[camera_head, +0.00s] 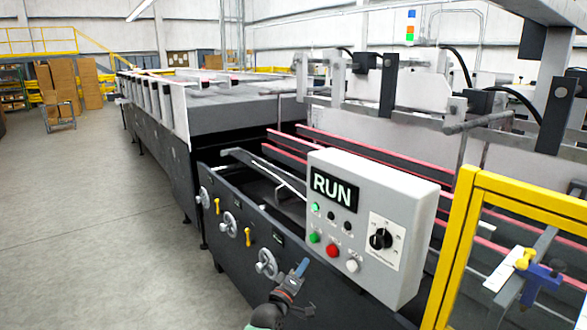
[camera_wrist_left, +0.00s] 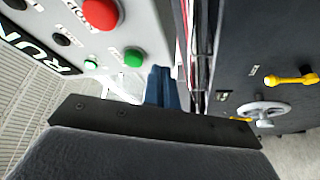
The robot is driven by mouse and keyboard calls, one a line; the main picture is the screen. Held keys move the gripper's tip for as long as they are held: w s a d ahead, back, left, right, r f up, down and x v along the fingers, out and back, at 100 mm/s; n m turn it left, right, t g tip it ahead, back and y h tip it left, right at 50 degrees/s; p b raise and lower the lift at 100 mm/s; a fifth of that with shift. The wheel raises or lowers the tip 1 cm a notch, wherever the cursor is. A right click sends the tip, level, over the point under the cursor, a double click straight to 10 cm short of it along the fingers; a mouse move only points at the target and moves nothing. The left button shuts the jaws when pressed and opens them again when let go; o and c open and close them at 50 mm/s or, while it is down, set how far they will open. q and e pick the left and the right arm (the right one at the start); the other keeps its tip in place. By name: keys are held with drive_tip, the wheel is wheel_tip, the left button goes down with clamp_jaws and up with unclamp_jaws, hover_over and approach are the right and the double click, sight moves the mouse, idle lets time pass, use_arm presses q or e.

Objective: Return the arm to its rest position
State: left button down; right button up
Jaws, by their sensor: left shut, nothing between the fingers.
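My left gripper (camera_head: 301,267) is in front of the folder gluer, below and left of the grey control box (camera_head: 397,195). Its blue fingertips are together and hold nothing. In the left wrist view the blue fingers (camera_wrist_left: 161,88) point past the edge of the control box, close to the green button (camera_wrist_left: 134,58) and apart from it as far as I can tell. The red button (camera_wrist_left: 101,13) is beside it. In the head view the box shows a RUN display (camera_head: 333,189), a green button (camera_head: 314,238) and a black rotary knob (camera_head: 380,238). My right gripper is not in view.
The machine's dark side panel (camera_head: 235,252) carries handwheels (camera_head: 267,263) and yellow levers (camera_head: 248,237) near my left gripper. A yellow guard frame (camera_head: 459,240) stands at the right. The floor (camera_head: 90,220) on the left is clear. Cardboard stacks (camera_head: 92,85) stand far back left.

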use_arm(q)
drive_tip(key=s+a+f+m+g+y, duration=0.35)
drive_tip(key=s+a+f, duration=0.3)
drive_tip(key=s, duration=0.45)
drive_tip(key=s+a+f+m+g+y, duration=0.3)
drive_tip(key=s+a+f+g, duration=0.2)
drive_tip(key=s+f, duration=0.45)
drive_tip(key=s+a+f+m+g+y, duration=0.3)
drive_tip(key=s+a+f+g, duration=0.25)
drive_tip(key=s, duration=0.75)
drive_tip(key=s+f+g, duration=0.1)
drive_tip(key=s+f, duration=0.4)
drive_tip(key=s, duration=0.4)
drive_tip(key=s+a+f+g, duration=0.1)
drive_tip(key=s+f, duration=0.4)
drive_tip(key=s, duration=0.3)
drive_tip(key=shift+s+a+f+n, duration=0.25)
drive_tip(key=shift+s+n, duration=0.1)
drive_tip(key=shift+s, duration=0.05)
drive_tip(key=shift+h, duration=0.25)
